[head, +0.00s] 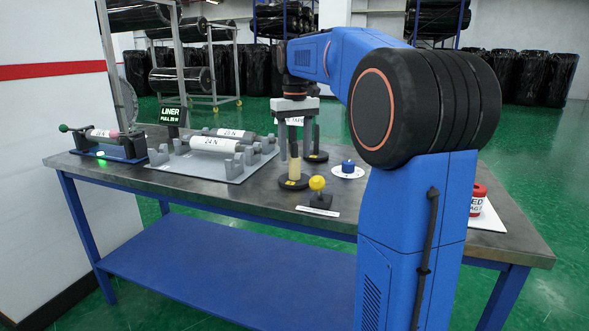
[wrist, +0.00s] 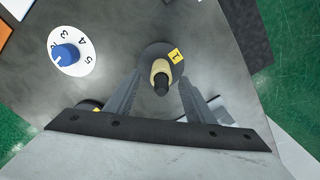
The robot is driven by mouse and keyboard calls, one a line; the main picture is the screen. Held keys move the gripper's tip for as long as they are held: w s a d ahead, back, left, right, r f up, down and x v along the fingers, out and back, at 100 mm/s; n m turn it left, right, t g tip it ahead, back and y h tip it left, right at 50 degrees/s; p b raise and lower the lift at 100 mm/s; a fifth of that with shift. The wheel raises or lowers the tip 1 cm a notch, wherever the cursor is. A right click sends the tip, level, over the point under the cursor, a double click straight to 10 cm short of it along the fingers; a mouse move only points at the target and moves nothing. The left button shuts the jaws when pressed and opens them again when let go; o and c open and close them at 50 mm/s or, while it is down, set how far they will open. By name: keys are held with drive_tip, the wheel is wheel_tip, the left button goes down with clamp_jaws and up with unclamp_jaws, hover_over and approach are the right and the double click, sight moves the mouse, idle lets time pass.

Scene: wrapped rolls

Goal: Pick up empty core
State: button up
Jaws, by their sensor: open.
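The empty core (head: 294,168) looks like a pale beige tube standing upright on a round black base (head: 292,183) with a yellow tag. In the wrist view the core (wrist: 160,68) shows from above, with a dark post end at its top and a yellow "1" tag beside it. My gripper (head: 295,143) is open and points down over the core. In the wrist view its two fingers (wrist: 160,82) lie to the left and right of the core, with space on both sides. Whether the fingertips are below the core's top is hard to tell.
A second black base (head: 314,156) stands just behind. A yellow ball knob (head: 317,183) stands in front, and a blue dial (head: 347,164) sits to the right. A red container (head: 478,190) is at the right.

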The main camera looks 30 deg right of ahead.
sight(295, 168)
drive_tip(key=shift+s+a+f, duration=0.1)
drive_tip(key=shift+f, duration=1.4)
drive_tip(key=shift+s+f, duration=0.1)
drive_tip(key=shift+f, duration=1.35)
drive_tip(key=c, duration=1.1)
